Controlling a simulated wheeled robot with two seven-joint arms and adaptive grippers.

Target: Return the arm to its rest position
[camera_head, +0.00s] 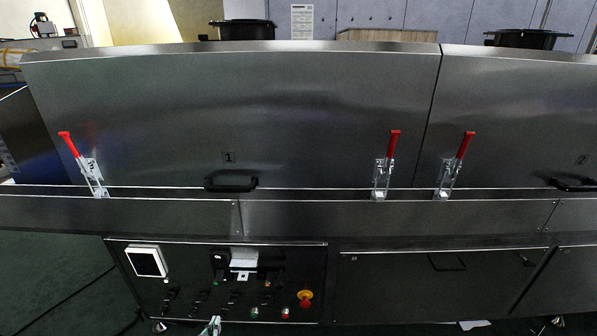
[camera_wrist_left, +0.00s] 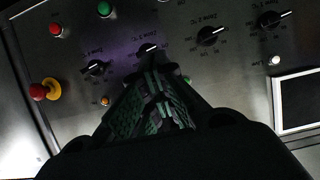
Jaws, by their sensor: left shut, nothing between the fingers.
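My left gripper (camera_head: 213,326) shows only as a small tip at the bottom edge of the head view, in front of the lower part of the control panel (camera_head: 187,262). In the left wrist view its dark green ridged fingers (camera_wrist_left: 155,88) are together, with nothing between them. They point at the panel's knobs and buttons; I cannot tell how far off they are. Most of the left arm is out of the head view. My right gripper is in neither view.
The steel dryer fills the head view, with red-handled clamps (camera_head: 394,145) (camera_head: 466,147) (camera_head: 69,146) and a black handle (camera_head: 231,184). The panel carries a yellow-and-red emergency stop (camera_head: 305,298) and a white-framed display (camera_head: 146,261). Dark green floor (camera_head: 45,270) is open at left.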

